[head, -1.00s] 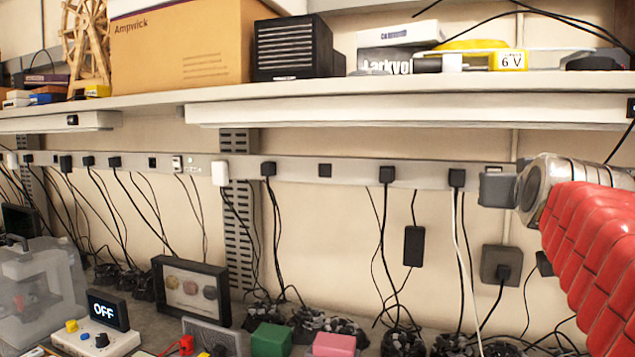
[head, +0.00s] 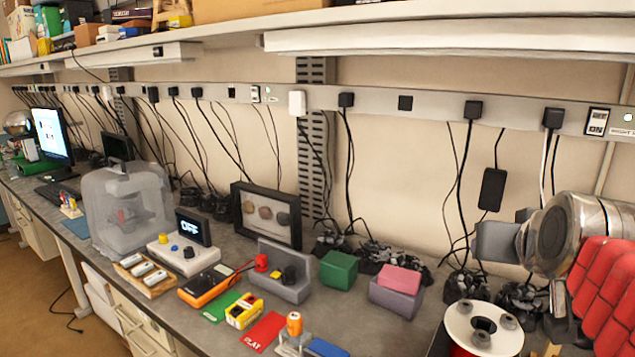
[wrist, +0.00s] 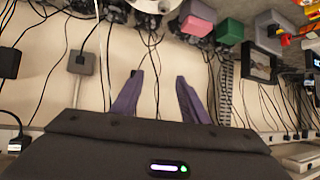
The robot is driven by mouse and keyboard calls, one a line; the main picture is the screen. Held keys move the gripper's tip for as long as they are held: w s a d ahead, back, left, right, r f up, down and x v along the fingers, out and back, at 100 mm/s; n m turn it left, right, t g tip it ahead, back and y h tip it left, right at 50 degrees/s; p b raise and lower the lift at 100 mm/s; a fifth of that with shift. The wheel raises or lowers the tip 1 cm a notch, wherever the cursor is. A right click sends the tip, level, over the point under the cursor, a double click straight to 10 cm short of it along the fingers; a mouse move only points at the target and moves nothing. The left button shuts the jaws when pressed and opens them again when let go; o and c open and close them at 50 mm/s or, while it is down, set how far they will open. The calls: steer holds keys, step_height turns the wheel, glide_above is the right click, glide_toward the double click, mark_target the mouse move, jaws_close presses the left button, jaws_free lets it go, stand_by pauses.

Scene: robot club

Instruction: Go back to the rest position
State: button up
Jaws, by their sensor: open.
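My gripper (wrist: 158,98) shows in the wrist view, its two purple fingers spread apart with nothing between them. Behind the fingers in that view are the beige wall and hanging black cables. In the head view my arm, with red padding and a silver joint, reaches in from the right edge, in front of the wall and above the bench.
The bench (head: 362,322) holds a green block (head: 338,268), a pink block (head: 399,279) on a grey one, a white spool (head: 482,335), an orange multimeter (head: 207,286) and a clear case (head: 125,215). A shelf (head: 440,32) runs above.

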steer(key=s+a+f+n+g+y, duration=0.1)
steer(key=s+a+f+g, duration=0.1)
steer(key=s+a+f, duration=0.4)
steer(key=s+a+f+n+g+y, duration=0.2)
steer(key=s+a+f, duration=0.5)
steer(key=f, duration=0.7)
steer(key=shift+a+n+g, duration=0.3)
steer(key=shift+a+g, duration=0.1)
steer(key=shift+g, duration=0.3)
steer(key=shift+f, duration=0.1)
steer(key=shift+c, duration=1.2)
steer(key=shift+d, duration=0.1)
